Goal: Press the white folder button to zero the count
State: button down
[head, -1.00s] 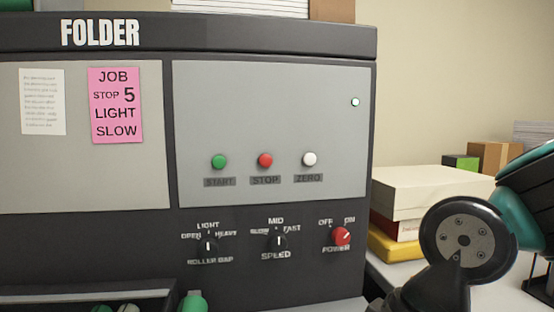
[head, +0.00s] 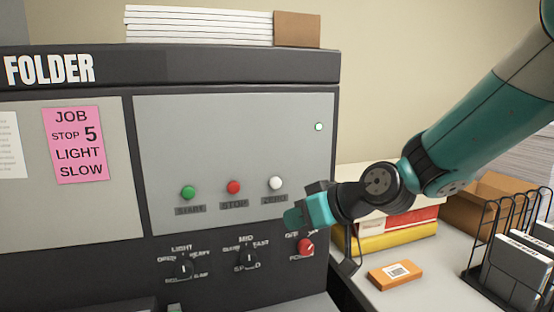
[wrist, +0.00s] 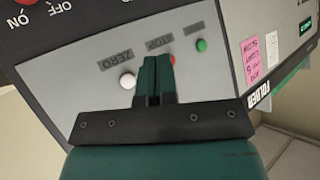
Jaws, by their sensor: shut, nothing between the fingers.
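The white ZERO button (head: 275,183) is the rightmost of three buttons on the grey panel of the folder (head: 230,130). The green START button (head: 188,192) and the red STOP button (head: 233,187) are to its left. My gripper (head: 292,218) is in front of the panel, just below and right of the ZERO button in the head view. Its fingers are shut and empty. In the wrist view the fingers (wrist: 153,62) point at the panel. The white button (wrist: 127,81) shows just left of them, and the red button (wrist: 172,61) is partly hidden behind them.
The red power knob (head: 306,247) is close below my gripper and its label is partly covered. The speed knob (head: 248,258) and roller gap knob (head: 184,269) are to the left. An orange box (head: 398,273) and a wire rack (head: 505,255) stand on the table at right.

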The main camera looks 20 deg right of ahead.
aim_at(276, 183)
jog(key=shift+w+d+r+t, duration=0.5)
jog(key=shift+w+d, duration=0.1)
jog(key=shift+w, duration=0.1)
jog(key=shift+w, duration=0.1)
jog(key=shift+w+p, duration=1.15)
jog(key=shift+w, duration=3.15)
jog(key=shift+w, duration=0.4)
